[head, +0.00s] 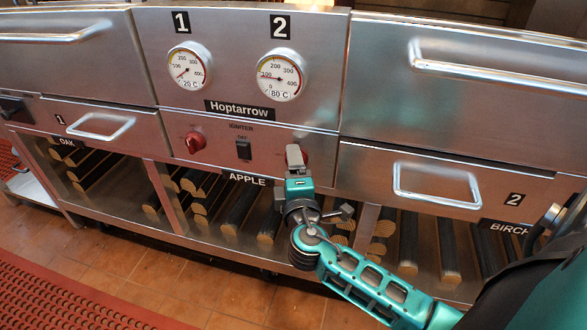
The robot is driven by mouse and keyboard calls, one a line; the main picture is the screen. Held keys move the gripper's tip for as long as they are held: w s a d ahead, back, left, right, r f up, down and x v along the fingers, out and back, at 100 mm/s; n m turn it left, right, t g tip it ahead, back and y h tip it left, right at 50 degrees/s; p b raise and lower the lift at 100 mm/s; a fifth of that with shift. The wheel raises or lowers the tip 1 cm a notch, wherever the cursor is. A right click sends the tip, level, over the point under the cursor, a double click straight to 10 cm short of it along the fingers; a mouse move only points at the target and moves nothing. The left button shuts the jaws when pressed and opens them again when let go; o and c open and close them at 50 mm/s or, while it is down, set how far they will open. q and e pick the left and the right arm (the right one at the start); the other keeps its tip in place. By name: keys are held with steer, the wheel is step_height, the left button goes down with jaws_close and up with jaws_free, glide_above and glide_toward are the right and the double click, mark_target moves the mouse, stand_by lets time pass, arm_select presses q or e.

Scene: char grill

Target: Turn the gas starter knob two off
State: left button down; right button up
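Starter knob two (288,158) is on the grill's front panel, right of the igniter switch. Only a bit of its red shows, as my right gripper (296,158) is in front of it. The grey fingertips are at the knob and seem to touch it. Whether they are closed around it is hidden, and the knob's angle cannot be read. My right arm reaches in from the lower right. My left gripper is out of view.
The other red knob (195,141) is at the left, with the black igniter switch (244,150) between. Gauge 2 (279,75) and gauge 1 (188,65) sit above. A drawer handle (437,185) juts out at the right. Wood logs (240,212) lie in open bays below.

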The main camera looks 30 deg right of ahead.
arm_select(q)
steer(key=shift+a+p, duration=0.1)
steer(key=shift+p, duration=0.3)
arm_select(e)
steer(key=v, duration=1.3)
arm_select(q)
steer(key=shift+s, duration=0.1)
arm_select(e)
steer(key=shift+w+f, duration=0.1)
steer(key=s+a+f+m+g+y, duration=0.4)
steer(key=a+f+m+g+y, duration=0.1)
steer(key=a+f+m+y, duration=0.6)
arm_select(q)
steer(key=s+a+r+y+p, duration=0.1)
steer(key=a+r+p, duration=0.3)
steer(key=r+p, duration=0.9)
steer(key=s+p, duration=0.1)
steer(key=p, duration=0.6)
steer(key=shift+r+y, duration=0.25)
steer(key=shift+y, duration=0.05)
arm_select(e)
steer(key=s+d+r+n, duration=0.1)
steer(key=d+r, duration=0.3)
steer(key=r, duration=1)
steer(key=shift+s+d+r+h, duration=0.15)
steer(key=shift+s+r+h, duration=0.05)
steer(key=shift+s+h, duration=0.2)
